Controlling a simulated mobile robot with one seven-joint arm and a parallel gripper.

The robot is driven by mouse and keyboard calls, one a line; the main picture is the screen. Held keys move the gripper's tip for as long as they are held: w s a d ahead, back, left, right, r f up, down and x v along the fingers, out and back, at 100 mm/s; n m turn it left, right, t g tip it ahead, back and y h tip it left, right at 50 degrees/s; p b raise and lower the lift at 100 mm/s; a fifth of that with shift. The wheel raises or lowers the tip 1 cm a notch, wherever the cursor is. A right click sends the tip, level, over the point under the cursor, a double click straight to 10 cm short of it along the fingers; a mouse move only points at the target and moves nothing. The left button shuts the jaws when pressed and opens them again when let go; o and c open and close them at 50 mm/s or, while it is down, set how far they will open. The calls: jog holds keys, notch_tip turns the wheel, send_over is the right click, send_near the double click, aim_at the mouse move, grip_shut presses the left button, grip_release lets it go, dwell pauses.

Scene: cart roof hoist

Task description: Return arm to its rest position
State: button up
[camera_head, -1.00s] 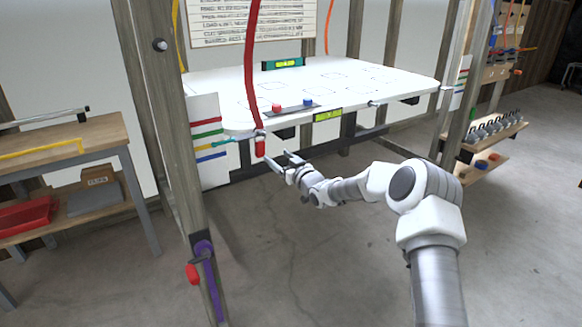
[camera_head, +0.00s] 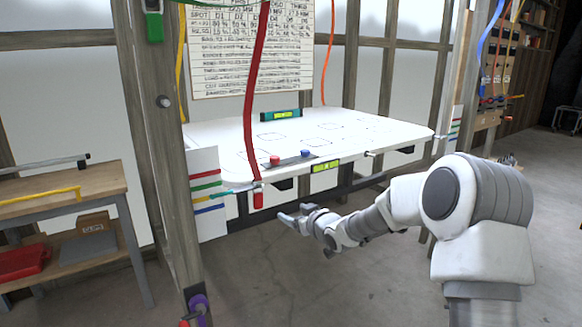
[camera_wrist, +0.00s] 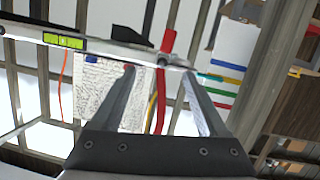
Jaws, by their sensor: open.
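My gripper (camera_head: 297,213) is open and empty, in front of and below the front edge of the white platform (camera_head: 365,128) in the head view. In the wrist view its two fingers (camera_wrist: 160,72) are spread apart, with nothing held between them. A red strap (camera_head: 258,90) hangs down past the platform's front left corner, to the left of my gripper and apart from it. The strap also shows in the wrist view (camera_wrist: 160,115), behind the gap between the fingers.
A wooden post (camera_head: 160,150) stands left of the platform. A workbench (camera_head: 62,190) with a red tray (camera_head: 22,262) on its lower shelf is at the left. A panel with coloured stripes (camera_head: 207,190) hangs by the platform's left end. The floor below my gripper is clear.

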jog(key=s+d+r+m+g+h, duration=0.2)
jog(key=s+d+r+h, duration=0.3)
jog(key=s, duration=0.6)
jog(key=s+d+r+m+g+h, duration=0.2)
jog(key=s+d+r, duration=0.35)
jog(key=s, duration=0.65)
jog(key=s+d+f+m+g, duration=0.1)
jog(key=s+m+g, duration=0.1)
jog(key=s, duration=1)
jog(key=s+d+f+m+g, duration=0.1)
jog(key=s+f+g, duration=0.1)
jog(key=s, duration=1)
notch_tip(320, 180, up, 13)
jog(key=p, duration=1.3)
jog(key=shift+w+d+r, duration=0.2)
jog(key=shift+w+d, duration=0.05)
jog(key=shift+w, duration=0.1)
